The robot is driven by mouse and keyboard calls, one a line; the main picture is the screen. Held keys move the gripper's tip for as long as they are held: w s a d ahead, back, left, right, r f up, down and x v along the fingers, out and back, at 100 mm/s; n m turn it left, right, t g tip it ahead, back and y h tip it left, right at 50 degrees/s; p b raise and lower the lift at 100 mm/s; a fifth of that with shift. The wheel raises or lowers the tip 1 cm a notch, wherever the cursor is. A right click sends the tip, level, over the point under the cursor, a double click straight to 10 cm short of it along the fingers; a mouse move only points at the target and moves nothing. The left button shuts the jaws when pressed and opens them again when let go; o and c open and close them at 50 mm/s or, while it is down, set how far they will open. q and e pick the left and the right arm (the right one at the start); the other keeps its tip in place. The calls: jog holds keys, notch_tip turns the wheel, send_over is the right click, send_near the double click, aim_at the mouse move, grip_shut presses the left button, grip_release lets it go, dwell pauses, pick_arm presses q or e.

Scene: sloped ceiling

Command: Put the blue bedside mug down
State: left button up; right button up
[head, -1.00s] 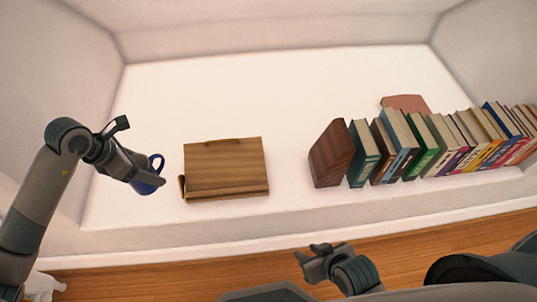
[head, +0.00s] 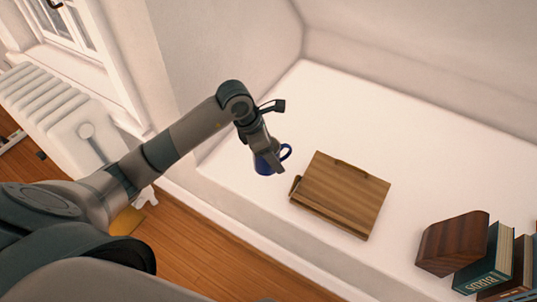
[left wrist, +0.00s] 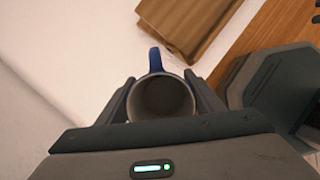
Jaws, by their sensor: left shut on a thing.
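The blue mug (head: 264,163) is in my left gripper (head: 272,158), near the front left end of the white ledge (head: 250,150). In the left wrist view the mug (left wrist: 161,98) sits between the two fingers (left wrist: 162,102), its open grey inside facing the camera and its blue handle pointing away. The mug looks upright in the head view. I cannot tell whether its base touches the ledge. My right gripper is not in view now.
A wooden stand or board (head: 345,195) lies on the ledge just right of the mug. A brown wooden bookend (head: 452,243) and several books (head: 487,262) stand further right. A white radiator (head: 75,115) is at the left. The ledge behind the mug is clear.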

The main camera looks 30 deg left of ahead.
pick_arm(q)
jog(key=w+a+f, duration=0.1)
jog(key=a+f, duration=0.1)
jog(key=a, duration=0.1)
jog(key=w+a+f, duration=0.1)
jog(key=a+f, duration=0.1)
jog(key=a, duration=0.1)
jog(key=w+a+f, duration=0.1)
jog(key=a+f, duration=0.1)
jog(key=a, duration=0.1)
jog(key=shift+w+a+f+b, duration=0.2)
jog(key=shift+w+a+b, duration=0.2)
jog(key=shift+w+a+f, duration=0.15)
jog(key=shift+a+f, duration=0.05)
jog(key=shift+a, duration=0.15)
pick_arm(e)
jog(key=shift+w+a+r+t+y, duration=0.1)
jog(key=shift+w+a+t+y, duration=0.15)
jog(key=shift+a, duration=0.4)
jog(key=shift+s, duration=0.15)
pick_arm(q)
jog(key=shift+f, duration=0.1)
jog(key=shift+f, duration=0.35)
notch_tip(320, 180, down, 3)
jog(key=shift+r, duration=0.1)
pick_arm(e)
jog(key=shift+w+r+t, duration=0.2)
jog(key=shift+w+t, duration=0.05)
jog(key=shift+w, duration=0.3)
